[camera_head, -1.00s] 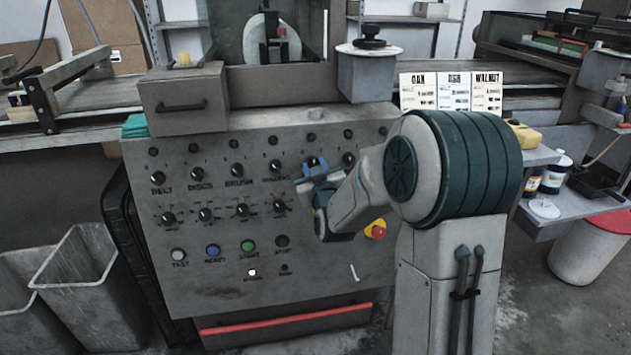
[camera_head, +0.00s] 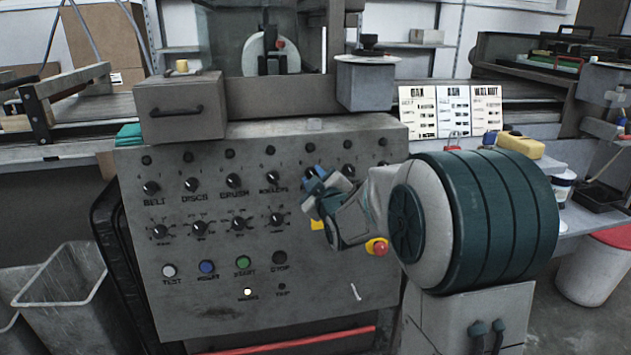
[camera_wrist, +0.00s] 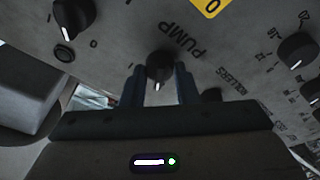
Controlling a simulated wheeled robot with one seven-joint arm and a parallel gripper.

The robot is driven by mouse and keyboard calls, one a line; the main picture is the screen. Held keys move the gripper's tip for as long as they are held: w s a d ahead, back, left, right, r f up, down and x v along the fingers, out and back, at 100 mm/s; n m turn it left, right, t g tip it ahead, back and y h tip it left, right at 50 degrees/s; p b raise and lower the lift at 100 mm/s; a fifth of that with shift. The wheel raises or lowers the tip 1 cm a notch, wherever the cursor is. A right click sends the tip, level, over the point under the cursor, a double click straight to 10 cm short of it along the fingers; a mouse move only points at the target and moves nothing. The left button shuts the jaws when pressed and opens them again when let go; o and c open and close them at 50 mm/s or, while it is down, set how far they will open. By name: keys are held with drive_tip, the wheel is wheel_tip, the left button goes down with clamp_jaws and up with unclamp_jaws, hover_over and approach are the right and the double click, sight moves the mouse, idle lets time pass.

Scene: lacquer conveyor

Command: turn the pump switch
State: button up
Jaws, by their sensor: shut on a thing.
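The pump switch (camera_wrist: 160,68) is a round black knob with a white pointer mark, beside the printed word PUMP on the grey panel in the wrist view. Its pointer faces the bottom of that picture, toward my palm. My gripper (camera_wrist: 161,84) has one blue finger on each side of the knob and is shut on it. In the head view my gripper (camera_head: 314,180) is at the upper right of the control panel (camera_head: 190,295). There the knob is hidden behind my gripper and wrist.
Other black knobs (camera_head: 233,181) stand in rows to the left. A red emergency button (camera_head: 379,248) on a yellow base sits close below my wrist. A green button (camera_head: 243,262) and others line the lower panel. A grey bin (camera_head: 80,305) stands at lower left.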

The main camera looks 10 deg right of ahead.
drive_tip(key=shift+r, duration=0.1)
drive_tip(key=o, duration=1)
drive_tip(key=shift+c, duration=0.2)
drive_tip(key=s+d+p, duration=0.1)
drive_tip(key=s+p, duration=0.1)
drive_tip(key=s, duration=1.1)
drive_tip(key=shift+s+d, duration=0.2)
drive_tip(key=shift+s, duration=0.2)
drive_tip(key=s+a+r+m+g+h+p, duration=0.1)
drive_tip(key=s+r+m+g+p, duration=0.9)
drive_tip(key=s+r+g+p, duration=0.5)
drive_tip(key=s+r+p, duration=0.7)
drive_tip(key=r+p, duration=0.1)
drive_tip(key=p, duration=0.9)
drive_tip(key=shift+s+a+h+p, duration=0.2)
drive_tip(key=shift+s+h+p, duration=0.05)
drive_tip(key=shift+h+p, duration=0.15)
